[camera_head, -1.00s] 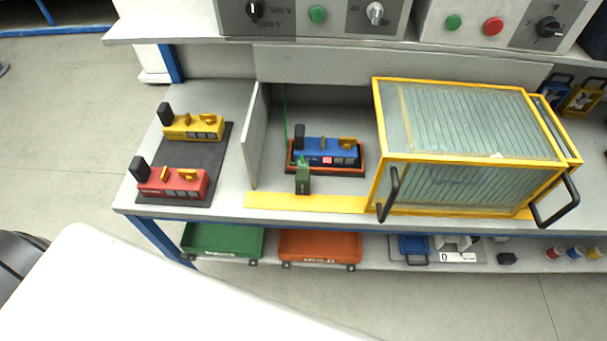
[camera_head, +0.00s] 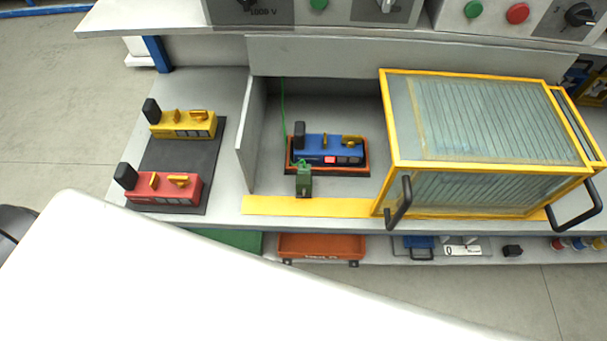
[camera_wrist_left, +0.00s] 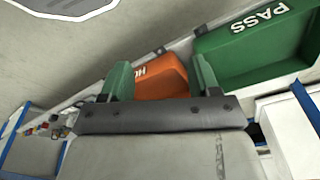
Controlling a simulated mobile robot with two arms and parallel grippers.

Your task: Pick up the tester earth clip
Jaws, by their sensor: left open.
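The earth clip (camera_head: 304,181) is a small green block with a thin green lead running up behind it. It stands at the front left of the blue tester (camera_head: 328,150), close against the orange-rimmed tray (camera_head: 340,170) under it. Whether it is clamped on something cannot be told. My left gripper (camera_wrist_left: 162,78) shows in the left wrist view with its two green fingers wide apart and nothing between them. The clip does not show in that view. Neither gripper shows in the head view.
A grey partition (camera_head: 250,135) stands left of the tester, and a yellow-framed glass cover (camera_head: 381,130) with black handles stands right. Red (camera_head: 165,188) and yellow (camera_head: 185,124) units sit on a dark mat. Orange (camera_head: 322,247) and green (camera_wrist_left: 255,45) bins lie below.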

